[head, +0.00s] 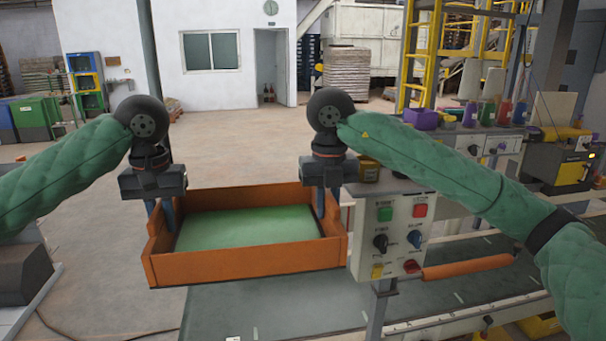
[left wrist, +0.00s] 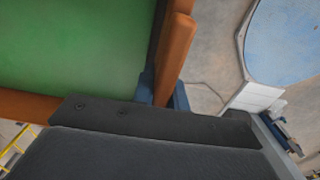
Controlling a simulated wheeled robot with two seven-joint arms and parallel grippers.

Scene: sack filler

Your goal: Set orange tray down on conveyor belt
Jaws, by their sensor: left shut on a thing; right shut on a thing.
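The orange tray (head: 245,268) with a green inner floor hangs level between my two grippers in the head view. My left gripper (head: 172,222) is shut on the tray's left side wall. My right gripper (head: 321,208) is shut on its right side wall. In the left wrist view the tray's orange wall (left wrist: 176,50) and green floor (left wrist: 75,45) fill the upper left. The dark conveyor belt (head: 270,314) shows below and in front of the tray. The tray seems to be above the belt, but the gap cannot be judged.
A grey control panel (head: 398,238) with buttons and knobs stands close to the tray's right side. An orange bar (head: 468,267) sticks out beside it. Spools and bins (head: 470,112) stand on the machine behind. Open floor (head: 240,140) lies beyond the tray.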

